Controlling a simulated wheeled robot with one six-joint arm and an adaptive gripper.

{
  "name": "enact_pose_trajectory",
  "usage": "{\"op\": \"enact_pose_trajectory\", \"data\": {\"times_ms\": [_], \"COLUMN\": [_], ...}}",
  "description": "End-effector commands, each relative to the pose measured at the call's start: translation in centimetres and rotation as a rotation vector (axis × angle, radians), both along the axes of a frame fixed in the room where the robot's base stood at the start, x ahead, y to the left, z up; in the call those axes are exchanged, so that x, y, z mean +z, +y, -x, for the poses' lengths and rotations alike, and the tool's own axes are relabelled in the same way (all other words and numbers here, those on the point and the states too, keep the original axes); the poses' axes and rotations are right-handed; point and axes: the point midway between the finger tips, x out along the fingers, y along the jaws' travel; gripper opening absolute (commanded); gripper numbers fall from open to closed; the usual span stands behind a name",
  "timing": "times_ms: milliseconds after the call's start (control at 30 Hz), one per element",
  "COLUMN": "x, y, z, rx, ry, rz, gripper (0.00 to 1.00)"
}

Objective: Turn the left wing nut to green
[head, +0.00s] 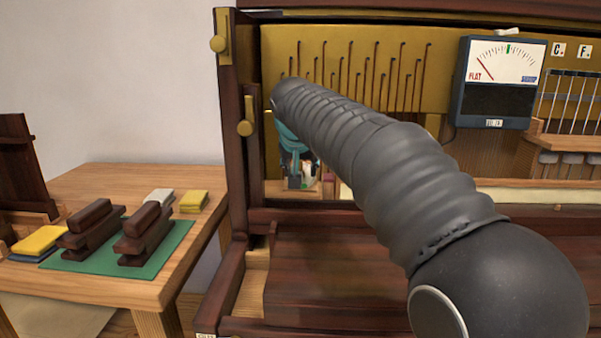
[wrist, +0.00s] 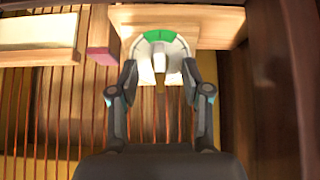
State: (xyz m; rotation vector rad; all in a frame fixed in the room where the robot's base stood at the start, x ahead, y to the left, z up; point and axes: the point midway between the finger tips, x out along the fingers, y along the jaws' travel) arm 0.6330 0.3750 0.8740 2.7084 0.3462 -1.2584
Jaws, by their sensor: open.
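A pale wing nut (wrist: 159,63) shows in the wrist view, at the lower middle of a round dial with a green sector (wrist: 159,35) at its top and grey parts beside it. My gripper (wrist: 159,75) is open, with one finger on each side of the wing nut and a visible gap to it. Whether it touches anything cannot be told. In the head view my gripper (head: 299,170) is small and partly behind my dark arm, inside the piano's left end. The wing nut is too small to make out there.
A meter (head: 502,75) at upper right has its needle toward FLAT and a green mark on top. The dark wooden post (head: 238,130) stands close left of my gripper. A side table (head: 110,180) holds dark wooden blocks on a green mat. Copper strings (wrist: 50,120) run below the dial.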

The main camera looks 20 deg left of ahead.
Motion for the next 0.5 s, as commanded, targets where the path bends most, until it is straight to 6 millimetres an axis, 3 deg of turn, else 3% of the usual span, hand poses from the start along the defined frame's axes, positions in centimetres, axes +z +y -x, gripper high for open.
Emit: {"op": "enact_pose_trajectory", "data": {"times_ms": [500], "x": [2.2], "y": [-0.4], "z": [1.7], "rx": [0.001], "ry": [-0.001], "rz": [-0.001], "gripper": [0.48]}}
